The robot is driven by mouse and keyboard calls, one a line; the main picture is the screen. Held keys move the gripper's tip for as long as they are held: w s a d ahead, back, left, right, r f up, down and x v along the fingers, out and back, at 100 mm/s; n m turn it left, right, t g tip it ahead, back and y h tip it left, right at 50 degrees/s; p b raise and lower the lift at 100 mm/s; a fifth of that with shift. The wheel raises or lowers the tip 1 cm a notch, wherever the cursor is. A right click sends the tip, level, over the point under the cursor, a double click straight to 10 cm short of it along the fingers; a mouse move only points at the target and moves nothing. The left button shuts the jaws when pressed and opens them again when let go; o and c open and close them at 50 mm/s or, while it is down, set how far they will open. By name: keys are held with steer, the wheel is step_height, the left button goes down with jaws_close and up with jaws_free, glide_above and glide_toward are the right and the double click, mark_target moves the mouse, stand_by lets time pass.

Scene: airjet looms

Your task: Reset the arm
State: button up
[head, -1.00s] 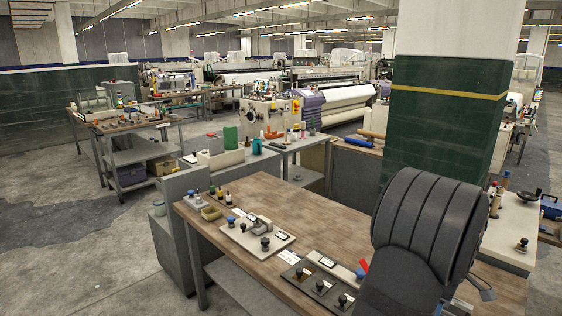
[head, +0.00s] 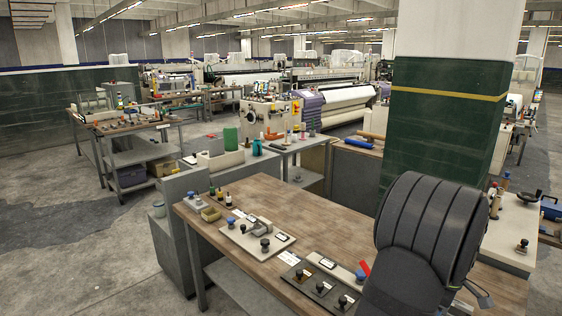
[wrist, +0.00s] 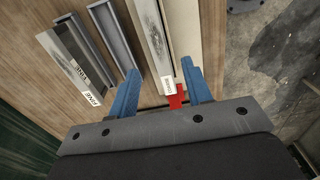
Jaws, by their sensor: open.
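My gripper (wrist: 158,83) shows in the wrist view with its two blue fingers spread apart and nothing held between them. It hangs over the wooden workbench (wrist: 25,40), near a pale bar (wrist: 150,38) with a small white label. A red piece (wrist: 176,98) lies near the right finger; I cannot tell whether they touch. In the head view, my dark arm stands at the lower right over the workbench (head: 290,205) and hides part of its right side. The gripper's fingers are not clear there.
The wrist view also shows dark channels (wrist: 103,42) and a labelled metal strip (wrist: 70,60) on the wood. In the head view, a plate with black knobs (head: 318,284) and a pale plate (head: 257,240) lie along the bench's front. A green pillar (head: 445,130) rises behind my arm.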

step_height(320, 180, down, 7)
steer(key=shift+r, duration=0.2)
step_height(320, 180, up, 8)
steer(key=shift+r, duration=0.15)
